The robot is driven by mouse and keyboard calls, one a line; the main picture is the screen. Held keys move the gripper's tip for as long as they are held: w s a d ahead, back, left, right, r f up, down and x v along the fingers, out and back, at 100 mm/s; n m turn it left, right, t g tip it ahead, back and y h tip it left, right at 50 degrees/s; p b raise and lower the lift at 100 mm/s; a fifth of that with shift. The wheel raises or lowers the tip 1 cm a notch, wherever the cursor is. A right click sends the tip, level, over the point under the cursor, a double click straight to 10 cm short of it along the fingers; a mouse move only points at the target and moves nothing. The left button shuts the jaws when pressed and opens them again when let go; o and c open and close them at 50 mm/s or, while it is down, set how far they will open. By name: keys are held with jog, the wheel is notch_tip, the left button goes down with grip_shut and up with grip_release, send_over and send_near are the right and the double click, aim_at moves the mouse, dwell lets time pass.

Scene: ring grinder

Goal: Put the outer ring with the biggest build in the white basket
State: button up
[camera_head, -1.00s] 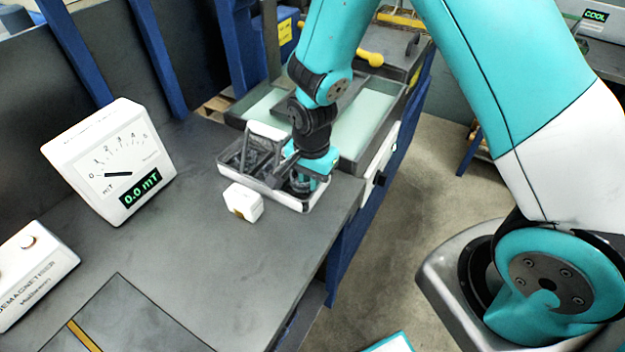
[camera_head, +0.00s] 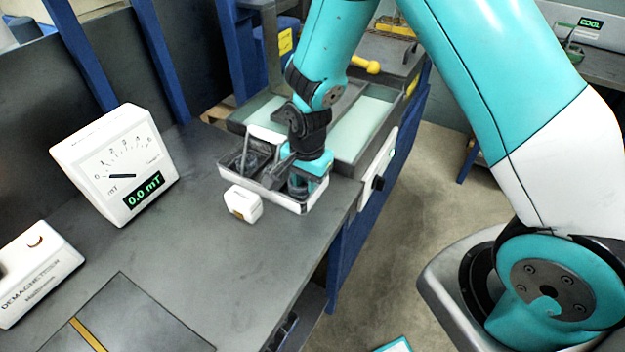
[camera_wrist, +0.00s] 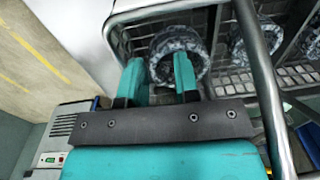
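My gripper (camera_wrist: 161,76) shows in the wrist view with two teal fingers apart, reaching down into a wire basket with a pale rim (camera_head: 225,173). A dark grey, mottled ring (camera_wrist: 160,45) is at the fingertips. One finger is beside its left edge and the other overlaps its opening; I cannot tell whether they touch it. Another ring (camera_wrist: 238,48) lies to the right, with part of a third ring (camera_wrist: 313,42) at the picture's edge. The ring sizes are hard to compare here. In the head view my gripper hides much of the basket's right part.
A small white box (camera_head: 243,203) stands just in front of the basket. A meter reading 0.0 mT (camera_head: 118,165) and a demagnetiser (camera_head: 38,272) stand on the left. A tray of pale liquid (camera_head: 365,125) lies behind the basket. The bench middle is clear.

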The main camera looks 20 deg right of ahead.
aim_at(312, 193)
jog(key=shift+s+d+f+g, duration=0.1)
jog(key=shift+s+f+g, duration=0.05)
jog(key=shift+s+f, duration=0.45)
jog(key=shift+s+d+f+g, duration=0.15)
jog(key=shift+s+f, duration=0.2)
jog(key=shift+f, duration=0.3)
jog(key=shift+r, duration=0.2)
jog(key=r, duration=0.1)
jog(key=w+r, duration=0.1)
jog(key=r, duration=0.1)
jog(key=w+r, duration=0.1)
jog(key=shift+w+r, duration=0.25)
jog(key=shift+r, duration=0.05)
notch_tip(312, 193, up, 8)
jog(key=s, duration=0.1)
jog(key=s+a+r+n+y, duration=0.2)
jog(key=s+r+n, duration=0.4)
jog(key=s+n, duration=0.3)
jog(key=s+a+r+n+y, duration=0.2)
jog(key=s+r+n, duration=0.5)
jog(key=s+n, duration=0.2)
jog(key=shift+s+a+r, duration=0.15)
jog(key=shift+s+a, duration=0.15)
jog(key=shift+s, duration=0.1)
